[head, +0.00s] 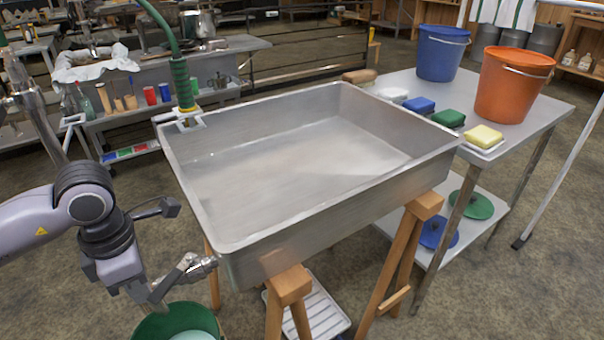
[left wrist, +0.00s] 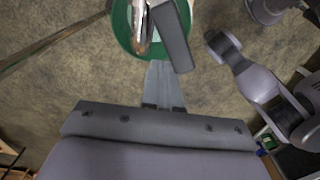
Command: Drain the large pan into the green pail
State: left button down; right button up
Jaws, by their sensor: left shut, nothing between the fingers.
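The large pan (head: 315,215) is a wide metal box on wooden trestles in the head view. Its floor looks pale and shiny; I cannot tell how much liquid it holds. A metal drain valve (head: 190,268) sticks out at its near left corner. The green pail (head: 150,326) stands below the valve, cut off by the frame's bottom edge, with a pale surface inside. My left gripper (head: 158,294) is shut and empty, close beside the valve and above the pail. The left wrist view shows the pail's rim (left wrist: 120,40) behind the valve (left wrist: 140,22) and my finger. My right gripper is not seen.
A green hose (head: 181,75) hangs at the pan's far left corner. The side table at right holds a blue bucket (head: 441,52), an orange bucket (head: 512,85) and several coloured sponges or blocks. A white ridged tray (head: 318,308) lies on the floor between the trestles.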

aim_at(156, 298)
pick_arm(q)
jog(key=shift+s+d, duration=0.55)
jog(key=shift+d, duration=0.2)
jog(key=shift+s+d, duration=0.25)
jog(key=shift+d, duration=0.25)
jog(key=shift+s+d, duration=0.2)
jog(key=shift+d, duration=0.3)
jog(key=shift+s+d, duration=0.15)
jog(key=shift+d, duration=0.9)
jog(key=shift+d+b, duration=0.3)
jog(key=shift+d, duration=0.8)
